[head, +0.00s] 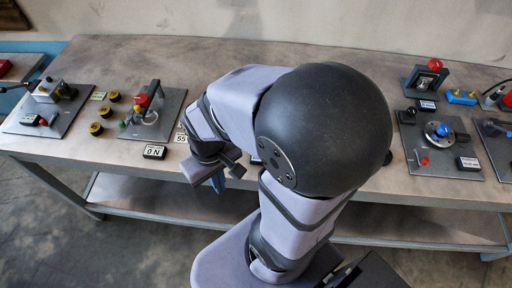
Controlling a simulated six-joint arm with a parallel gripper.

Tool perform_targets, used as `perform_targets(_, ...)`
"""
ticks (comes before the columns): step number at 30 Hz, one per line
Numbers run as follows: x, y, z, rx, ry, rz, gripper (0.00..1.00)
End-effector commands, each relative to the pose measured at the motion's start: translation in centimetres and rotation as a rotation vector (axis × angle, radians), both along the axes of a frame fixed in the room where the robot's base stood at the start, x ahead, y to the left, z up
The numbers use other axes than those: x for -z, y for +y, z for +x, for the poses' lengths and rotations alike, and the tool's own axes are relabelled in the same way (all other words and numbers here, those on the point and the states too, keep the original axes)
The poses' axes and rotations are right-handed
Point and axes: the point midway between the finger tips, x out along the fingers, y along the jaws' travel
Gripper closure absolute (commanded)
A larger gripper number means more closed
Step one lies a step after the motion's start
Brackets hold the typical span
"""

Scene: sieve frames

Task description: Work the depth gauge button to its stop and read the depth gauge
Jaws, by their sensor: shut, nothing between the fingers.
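My gripper (219,180) is shut and empty, pointing down near the front edge of the bench, left of the middle. My arm hides the middle of the bench behind it. I cannot tell for certain which device is the depth gauge or which part is its button; it may be behind my arm. A small plate reading 55 (181,138) shows partly, just left of my wrist. A black display reading 0 N (154,152) lies left of my gripper, apart from it.
A grey panel with a red-topped device (142,101) stands left of my wrist, with several yellow-black discs (96,129) beside it. Another panel (70,106) lies further left. A blue-knob panel (440,131) and a red-button device (434,66) are right of my arm. The bench (110,60) is bare at the back left.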

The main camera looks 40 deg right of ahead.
Motion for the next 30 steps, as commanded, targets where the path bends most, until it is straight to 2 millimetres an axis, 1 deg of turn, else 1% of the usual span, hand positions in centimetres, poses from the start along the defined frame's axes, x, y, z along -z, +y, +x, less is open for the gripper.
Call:
perform_targets(21,0.2,0.0,0.0,0.000,0.000,0.000,1.00)
perform_targets(23,0.5,0.0,0.0,0.000,0.000,0.000,1.00)
perform_targets(26,1.6,0.0,0.0,0.000,0.000,0.000,1.00)
perform_targets(29,3.3,0.0,0.0,0.000,0.000,0.000,1.00)
perform_targets(30,4.1,0.0,0.0,0.000,0.000,0.000,1.00)
